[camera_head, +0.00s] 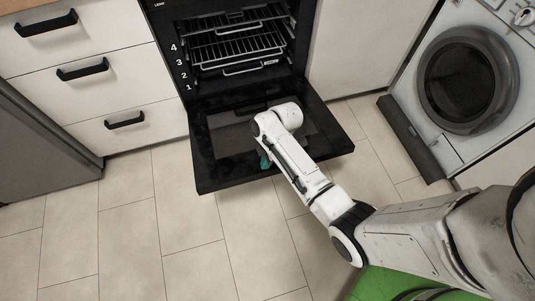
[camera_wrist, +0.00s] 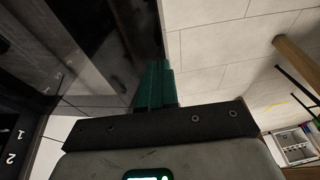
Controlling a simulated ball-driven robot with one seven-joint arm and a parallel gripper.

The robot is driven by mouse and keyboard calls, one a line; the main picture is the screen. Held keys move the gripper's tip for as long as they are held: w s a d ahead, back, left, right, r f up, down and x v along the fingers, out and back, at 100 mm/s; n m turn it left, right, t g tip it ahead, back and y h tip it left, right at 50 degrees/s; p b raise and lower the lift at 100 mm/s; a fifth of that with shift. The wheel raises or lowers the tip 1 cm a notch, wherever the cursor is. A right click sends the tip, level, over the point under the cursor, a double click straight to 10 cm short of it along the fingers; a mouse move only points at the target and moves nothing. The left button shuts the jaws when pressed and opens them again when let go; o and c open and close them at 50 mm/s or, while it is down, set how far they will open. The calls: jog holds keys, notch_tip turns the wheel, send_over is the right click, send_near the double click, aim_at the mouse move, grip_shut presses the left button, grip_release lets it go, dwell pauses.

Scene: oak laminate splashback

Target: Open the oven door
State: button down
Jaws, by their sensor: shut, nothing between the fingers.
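The oven (camera_head: 238,45) stands open, and its racks and the numbers on its frame show. Its black door (camera_head: 208,160) with a glass panel is folded down and out over the floor; I cannot tell if it is fully flat. My arm reaches across the door, and the wrist covers part of the glass. My gripper (camera_head: 265,160) has green fingers, mostly hidden by the wrist. In the wrist view my gripper (camera_wrist: 155,82) has its fingers together and empty beside the dark door (camera_wrist: 110,40). I cannot tell if they touch it. The door's handle is not visible.
White drawers (camera_head: 85,68) with black handles are left of the oven. A washing machine (camera_head: 470,80) stands at the right, with a dark plinth piece (camera_head: 412,135) jutting out at its base. The tiled floor (camera_head: 120,225) in front is clear.

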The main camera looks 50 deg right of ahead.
jog(key=shift+s+f, duration=0.15)
jog(key=shift+f, duration=0.55)
notch_tip(320, 180, down, 7)
jog(key=s+a+b, duration=0.1)
jog(key=b, duration=0.2)
jog(key=shift+s+f, duration=0.2)
jog(key=shift+s, duration=0.05)
jog(key=shift+a, duration=0.1)
